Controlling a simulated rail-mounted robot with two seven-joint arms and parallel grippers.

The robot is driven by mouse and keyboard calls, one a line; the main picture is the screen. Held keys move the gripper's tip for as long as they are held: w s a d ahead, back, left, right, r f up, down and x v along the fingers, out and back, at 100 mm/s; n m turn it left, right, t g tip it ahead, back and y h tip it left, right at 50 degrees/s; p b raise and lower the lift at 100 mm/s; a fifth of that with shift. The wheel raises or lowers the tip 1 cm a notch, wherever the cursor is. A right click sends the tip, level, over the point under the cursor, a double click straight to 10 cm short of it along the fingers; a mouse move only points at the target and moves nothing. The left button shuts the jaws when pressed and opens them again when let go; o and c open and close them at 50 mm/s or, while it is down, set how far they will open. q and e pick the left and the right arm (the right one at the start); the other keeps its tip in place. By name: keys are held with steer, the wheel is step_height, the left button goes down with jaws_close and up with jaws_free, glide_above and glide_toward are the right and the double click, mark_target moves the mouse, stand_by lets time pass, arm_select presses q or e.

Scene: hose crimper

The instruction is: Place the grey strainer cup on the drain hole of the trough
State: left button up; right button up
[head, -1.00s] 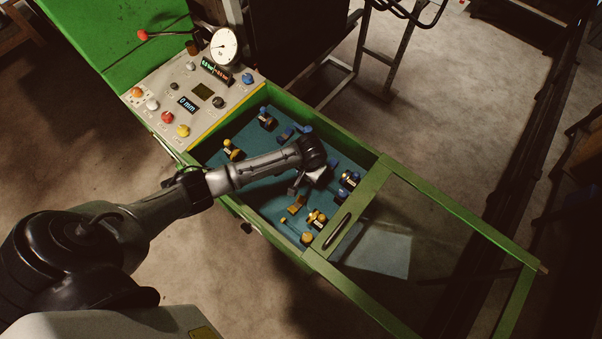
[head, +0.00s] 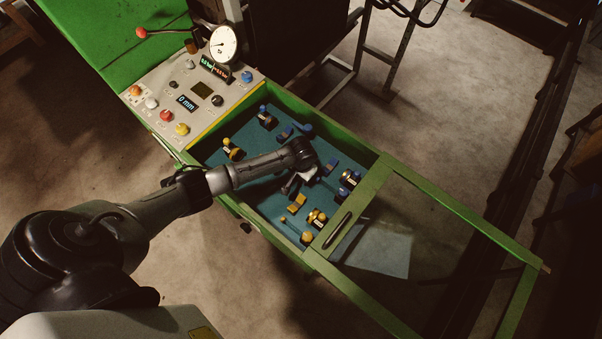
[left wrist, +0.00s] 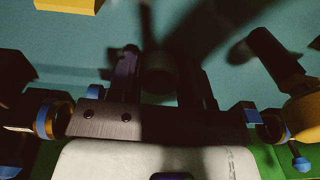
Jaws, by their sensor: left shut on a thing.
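My left gripper (head: 291,187) is low over the teal-floored trough (head: 225,190), in its middle part. In the left wrist view the fingers (left wrist: 158,82) are shut on a dark grey rounded piece (left wrist: 157,76), which looks like the strainer cup. It is deep in shadow, and its full shape is hidden. In the head view my arm and gripper hide it. I cannot make out the drain hole clearly; a dark round patch on the floor at the right of the wrist view could be a hole or shadow. My right gripper is not in view.
Blue and yellow fittings stand around the gripper on the trough floor, including a yellow block (head: 297,203) and a blue-knobbed piece (head: 349,180). A green-framed glass cover (head: 440,212) lies to the right. A control panel (head: 195,95) with knobs and a gauge (head: 223,43) is behind left.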

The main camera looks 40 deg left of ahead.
arm_select(q)
steer(key=shift+f, duration=0.1)
steer(key=shift+f, duration=0.15)
steer(key=o, duration=0.9)
step_height(320, 180, up, 12)
steer(key=r+p, duration=0.1)
steer(key=p, duration=0.1)
steer(key=s+d+f+m+t+h, duration=0.1)
steer(key=s+d+f+m, duration=0.15)
steer(key=s+d, duration=0.8)
steer(key=s+a+r+t, duration=0.1)
steer(key=s+r, duration=0.1)
steer(key=s, duration=0.3)
steer(key=s+r, duration=0.3)
steer(key=s, duration=0.2)
steer(key=s+a+r+t, duration=0.1)
steer(key=s+r, duration=0.1)
steer(key=s, duration=0.3)
steer(key=shift+s+a+r+t+y, duration=0.1)
steer(key=shift+a+r+t+y, duration=0.2)
steer(key=shift+a, duration=0.05)
